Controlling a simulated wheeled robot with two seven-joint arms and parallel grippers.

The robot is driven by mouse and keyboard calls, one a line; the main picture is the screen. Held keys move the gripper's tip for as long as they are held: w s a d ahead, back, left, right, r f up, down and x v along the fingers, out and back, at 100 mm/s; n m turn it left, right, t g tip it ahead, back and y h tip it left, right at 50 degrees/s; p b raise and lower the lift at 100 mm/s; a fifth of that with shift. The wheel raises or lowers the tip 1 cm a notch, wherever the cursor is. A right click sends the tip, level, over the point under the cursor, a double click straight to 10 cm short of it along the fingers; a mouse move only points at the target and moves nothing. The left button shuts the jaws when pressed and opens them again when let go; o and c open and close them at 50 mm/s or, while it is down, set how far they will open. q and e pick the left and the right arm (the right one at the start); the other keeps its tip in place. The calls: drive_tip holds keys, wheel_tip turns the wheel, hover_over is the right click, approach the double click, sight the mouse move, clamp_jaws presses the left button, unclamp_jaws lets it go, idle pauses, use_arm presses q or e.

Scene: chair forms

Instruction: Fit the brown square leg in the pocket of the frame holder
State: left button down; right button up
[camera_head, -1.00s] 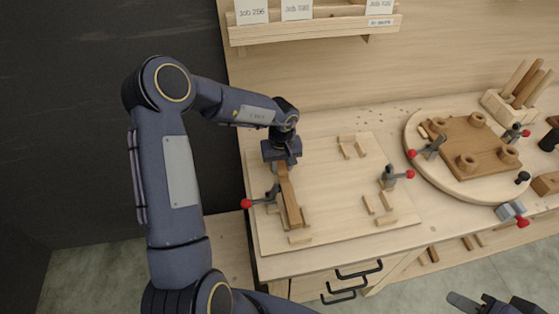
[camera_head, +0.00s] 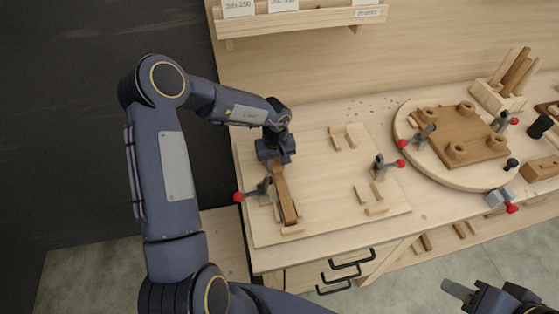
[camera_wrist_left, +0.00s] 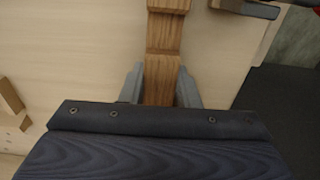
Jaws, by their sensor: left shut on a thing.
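The brown square leg (camera_head: 285,201) lies lengthwise along the left side of the frame holder (camera_head: 325,217), a pale board with small wooden blocks. My left gripper (camera_head: 277,164) is shut on the leg's far end. In the left wrist view the leg (camera_wrist_left: 163,35) runs between the two fingers (camera_wrist_left: 161,87). The leg's near end is close to a small block (camera_head: 292,230) at the board's front left; I cannot tell whether it is seated in the pocket. My right gripper (camera_head: 462,292) shows partly at the bottom right, away from the bench; its jaw opening is unclear.
A red-tipped clamp (camera_head: 258,189) stands beside the leg on the left, and another clamp (camera_head: 385,165) is at the board's right. A round board (camera_head: 405,125) with a brown seat piece lies further right. The board's middle is clear.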

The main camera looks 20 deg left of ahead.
use_arm(q)
drive_tip(key=shift+a, duration=0.25)
drive_tip(key=shift+w+f, duration=0.2)
use_arm(e)
drive_tip(key=shift+w, duration=0.2)
use_arm(q)
drive_tip(key=c, duration=1)
unclamp_jaws()
drive_tip(key=shift+r, duration=0.15)
